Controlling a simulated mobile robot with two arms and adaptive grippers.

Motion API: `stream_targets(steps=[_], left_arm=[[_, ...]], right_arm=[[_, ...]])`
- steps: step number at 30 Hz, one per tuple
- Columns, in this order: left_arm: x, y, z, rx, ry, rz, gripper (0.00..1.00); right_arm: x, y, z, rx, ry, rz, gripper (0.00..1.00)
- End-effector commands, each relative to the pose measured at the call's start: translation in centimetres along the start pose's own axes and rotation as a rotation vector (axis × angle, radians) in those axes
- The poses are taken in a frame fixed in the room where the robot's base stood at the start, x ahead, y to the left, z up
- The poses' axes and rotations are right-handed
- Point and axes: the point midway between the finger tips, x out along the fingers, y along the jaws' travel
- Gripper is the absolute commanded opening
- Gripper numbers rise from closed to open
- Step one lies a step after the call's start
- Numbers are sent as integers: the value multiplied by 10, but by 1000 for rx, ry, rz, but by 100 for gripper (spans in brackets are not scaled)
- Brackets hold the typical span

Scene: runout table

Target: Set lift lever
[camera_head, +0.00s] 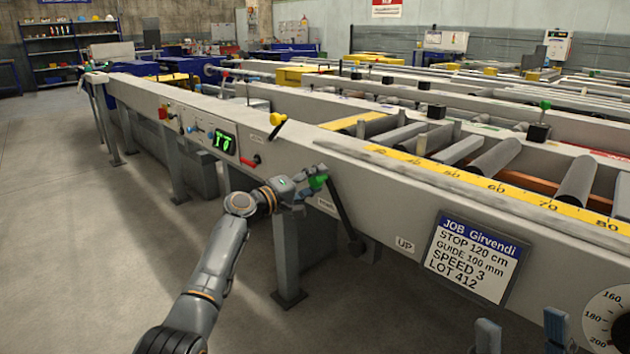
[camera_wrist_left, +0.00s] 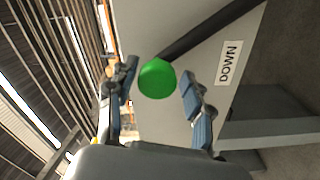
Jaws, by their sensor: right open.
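The lift lever has a dark bar (camera_head: 340,212) and a green round knob (camera_head: 318,182). The bar slants from a pivot low on the beam's front, up and left to the knob. A DOWN label (camera_wrist_left: 229,63) is beside the bar in the left wrist view; an UP label (camera_head: 405,244) is right of the pivot. My left gripper (camera_head: 312,180) is at the knob. In the left wrist view its fingers are spread, with the knob (camera_wrist_left: 157,79) between them and small gaps visible. My right gripper (camera_head: 521,332) is open and empty at the bottom edge, partly cut off.
A job sign (camera_head: 474,259) hangs on the beam's front, with a round dial (camera_head: 607,318) at its right. A red-handled lever (camera_head: 250,162), a yellow-knobbed lever (camera_head: 278,120) and a green display (camera_head: 224,142) are further left. Rollers (camera_head: 494,157) lie behind the yellow scale.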

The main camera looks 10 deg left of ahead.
Motion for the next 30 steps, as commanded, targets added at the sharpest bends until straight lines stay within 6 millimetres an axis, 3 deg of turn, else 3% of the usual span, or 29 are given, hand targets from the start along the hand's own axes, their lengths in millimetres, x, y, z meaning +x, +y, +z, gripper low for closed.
stream_targets(steps=[14, 30], left_arm=[[-9, 0, -1, 5, 0, 1, 57], [-94, 0, 0, 5, 1, -1, 57]], right_arm=[[0, 0, 1, 0, -2, 1, 60], [0, 0, 0, 0, -1, 0, 60]])
